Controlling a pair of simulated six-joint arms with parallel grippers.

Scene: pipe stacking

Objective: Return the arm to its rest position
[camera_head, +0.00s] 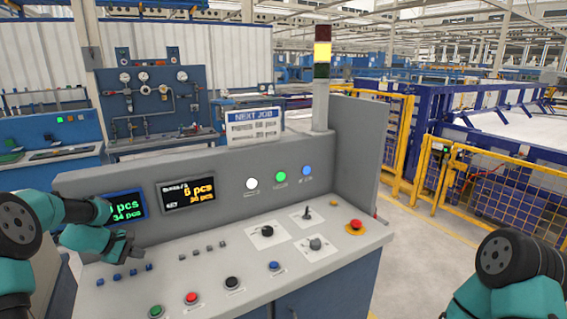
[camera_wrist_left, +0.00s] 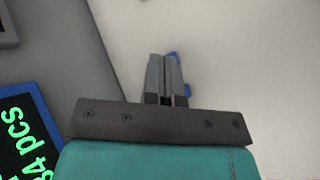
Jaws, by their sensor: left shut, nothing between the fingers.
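My left arm comes in from the left in the head view, with its gripper (camera_head: 124,247) over the left part of the control panel (camera_head: 185,268). The gripper also shows in the left wrist view (camera_wrist_left: 166,62), with its two grey fingers together and nothing between them. Small blue switches on the panel lie by the fingertips, partly hidden behind them. My right arm shows at the lower right of the head view, bent, with its gripper out of the picture.
The console's upright face carries two displays, a blue-framed one (camera_head: 127,207) partly behind my left arm and a black one (camera_head: 188,194). The panel has push buttons, small levers and a red emergency button (camera_head: 355,225). A signal tower (camera_head: 322,55) glows yellow. Yellow fencing (camera_head: 468,190) stands right.

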